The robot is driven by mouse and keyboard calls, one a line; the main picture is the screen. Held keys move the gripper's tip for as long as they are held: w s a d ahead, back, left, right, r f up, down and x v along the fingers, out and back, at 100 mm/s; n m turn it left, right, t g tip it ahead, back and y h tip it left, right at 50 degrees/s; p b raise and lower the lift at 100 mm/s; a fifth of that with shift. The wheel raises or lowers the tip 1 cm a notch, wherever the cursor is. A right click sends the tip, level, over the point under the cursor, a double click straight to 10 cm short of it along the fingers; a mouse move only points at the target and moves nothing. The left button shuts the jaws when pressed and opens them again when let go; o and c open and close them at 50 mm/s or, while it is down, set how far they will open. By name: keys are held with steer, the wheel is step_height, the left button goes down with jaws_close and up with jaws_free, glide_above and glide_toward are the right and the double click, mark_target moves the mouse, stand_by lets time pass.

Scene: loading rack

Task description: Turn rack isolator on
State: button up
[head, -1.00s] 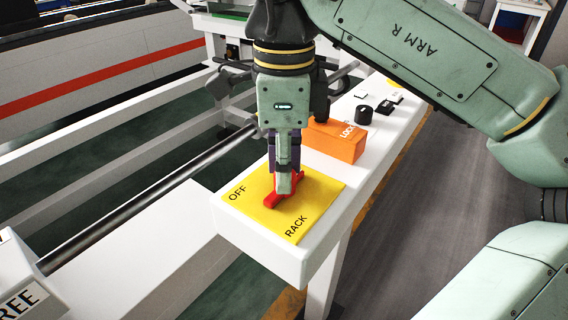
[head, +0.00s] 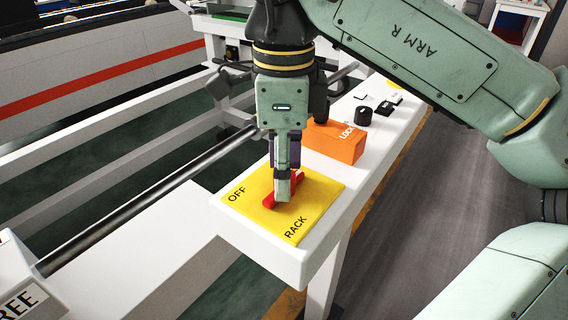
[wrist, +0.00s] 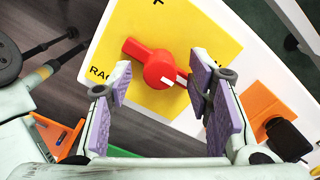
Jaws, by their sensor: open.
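The rack isolator is a red rotary handle (head: 269,201) on a yellow plate (head: 318,205) marked OFF and RACK. In the head view the handle lies diagonally, and my gripper (head: 284,192) hides its middle. In the wrist view the red handle (wrist: 158,67) has a round hub with a white mark and an arm reaching to the upper left. My gripper (wrist: 158,88) is open, pointing down over the handle, with one purple-padded finger on each side of the hub. I cannot tell whether a pad touches it.
An orange box (head: 336,141) lettered LOCK stands on the white beam just behind the plate. Black knobs (head: 363,115) sit farther along the beam. A steel roller (head: 150,195) and white frame lie to the left. Open floor (head: 440,200) is to the right.

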step_height(320, 180, up, 8)
steer(key=shift+f, duration=0.2)
stand_by(0.3)
